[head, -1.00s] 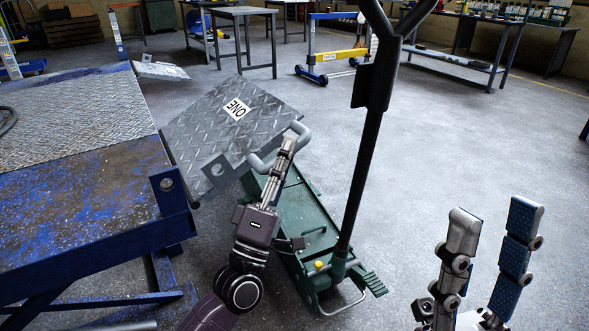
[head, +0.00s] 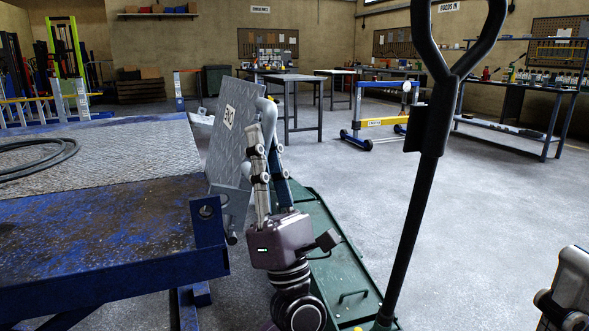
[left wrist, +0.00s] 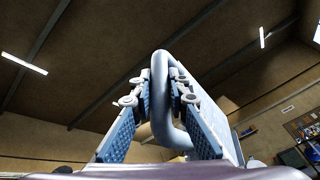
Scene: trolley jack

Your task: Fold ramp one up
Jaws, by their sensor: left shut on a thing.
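Ramp one (head: 226,146), a grey tread plate with a white label, stands steeply raised at the end of the blue platform (head: 110,222). It also shows at an angle in the left wrist view (left wrist: 222,125). Its grey loop handle (left wrist: 161,72) rises between the fingers of my left gripper (head: 266,142), which is shut on it, one finger on each side. The ramp's lower edge and hinge are partly hidden by the platform bracket and my arm. My right gripper (head: 568,290) shows only in part at the lower right edge, so its opening is unclear.
A green trolley jack (head: 335,262) with a tall black handle (head: 428,150) stands just right of my left arm. A black cable (head: 40,160) lies on the platform. Tables and a blue-yellow trolley (head: 385,121) stand farther back. Floor at right is clear.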

